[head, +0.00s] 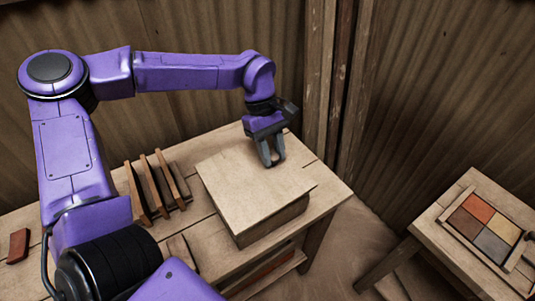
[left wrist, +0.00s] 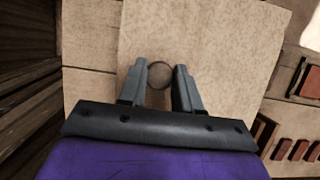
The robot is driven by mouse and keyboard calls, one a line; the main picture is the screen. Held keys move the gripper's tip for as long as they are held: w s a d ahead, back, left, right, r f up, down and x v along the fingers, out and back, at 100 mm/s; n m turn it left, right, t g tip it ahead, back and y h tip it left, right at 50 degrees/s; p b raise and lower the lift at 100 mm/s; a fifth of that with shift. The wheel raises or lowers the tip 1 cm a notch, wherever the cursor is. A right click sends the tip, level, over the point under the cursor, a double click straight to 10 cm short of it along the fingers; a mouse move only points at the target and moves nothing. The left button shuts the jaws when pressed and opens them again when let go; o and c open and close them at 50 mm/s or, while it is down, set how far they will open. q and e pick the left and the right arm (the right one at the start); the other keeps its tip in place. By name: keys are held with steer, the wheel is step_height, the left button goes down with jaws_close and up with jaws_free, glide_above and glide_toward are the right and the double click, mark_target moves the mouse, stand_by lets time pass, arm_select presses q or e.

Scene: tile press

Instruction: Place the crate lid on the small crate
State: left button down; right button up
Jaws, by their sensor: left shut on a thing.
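The crate lid (head: 245,185) is a flat, pale wooden board over the small crate (head: 275,225), a low wooden box on the workbench. The lid covers the crate's top, and its right corner juts a little past the crate wall. I cannot tell whether it rests fully on the rim. My left gripper (head: 272,162) points down at the far part of the lid. In the left wrist view, its fingers (left wrist: 160,80) stand either side of a small round ring or knob (left wrist: 160,75) on the lid (left wrist: 205,40), and it is shut on the lid there. My right gripper is not in view.
A wooden rack (head: 157,188) with upright slats stands left of the crate. A reddish tile (head: 18,246) lies at the bench's left end. At right, a separate low table (head: 448,228) holds a framed set of coloured tiles (head: 485,228). Corrugated walls close off the back.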

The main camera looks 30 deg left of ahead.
mark_target(274, 150)
arm_select(q)
steer(key=w+f, duration=0.1)
steer(key=w+a+f, duration=0.1)
steer(key=w+f, duration=0.1)
steer(key=shift+a, duration=0.15)
steer(key=f, duration=0.1)
steer(key=s+f+p, duration=0.1)
steer(key=p, duration=0.1)
steer(key=shift+s+a+f, duration=0.15)
steer(key=shift+a+f, duration=0.15)
steer(key=shift+f, duration=0.1)
steer(key=shift+w+f, duration=0.3)
steer(key=shift+f, duration=0.1)
steer(key=c, duration=0.8)
jaws_free()
steer(key=shift+s+r, duration=0.1)
steer(key=shift+s, duration=0.05)
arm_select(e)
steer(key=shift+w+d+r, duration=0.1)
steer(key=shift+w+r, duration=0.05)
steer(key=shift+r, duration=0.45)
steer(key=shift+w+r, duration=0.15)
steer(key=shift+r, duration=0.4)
